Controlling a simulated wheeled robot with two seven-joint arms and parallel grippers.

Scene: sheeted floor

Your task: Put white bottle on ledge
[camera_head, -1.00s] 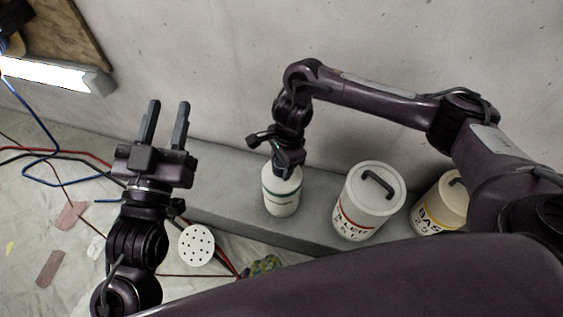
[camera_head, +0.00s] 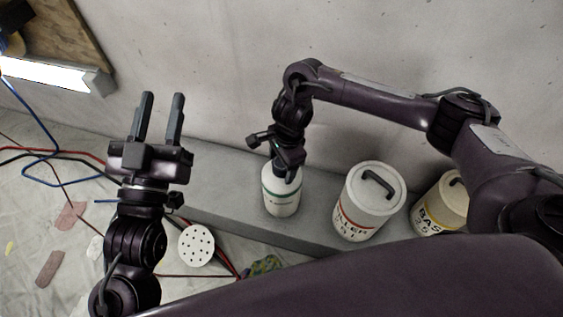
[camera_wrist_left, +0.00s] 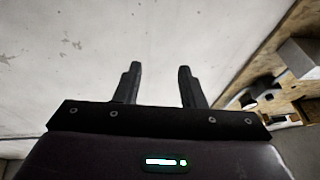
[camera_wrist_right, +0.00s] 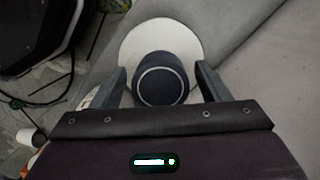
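The white bottle (camera_head: 281,196), with a green band and a dark cap, stands upright on the grey ledge (camera_head: 232,190) along the wall. My right gripper (camera_head: 292,172) is above and beside its top. In the right wrist view the bottle's white shoulder (camera_wrist_right: 190,40) and dark cap (camera_wrist_right: 161,78) lie between the right fingers, with gaps on both sides, so this gripper is open. My left gripper (camera_head: 158,118) is open and empty, left of the bottle; its fingers also show empty in the left wrist view (camera_wrist_left: 160,85).
Two white lidded canisters, one with a red band (camera_head: 367,205) and one with a yellow band (camera_head: 440,205), stand right of the bottle. A perforated white disc (camera_head: 196,245) and cables (camera_head: 60,152) lie on the sheeted floor. The wall (camera_head: 220,60) rises behind.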

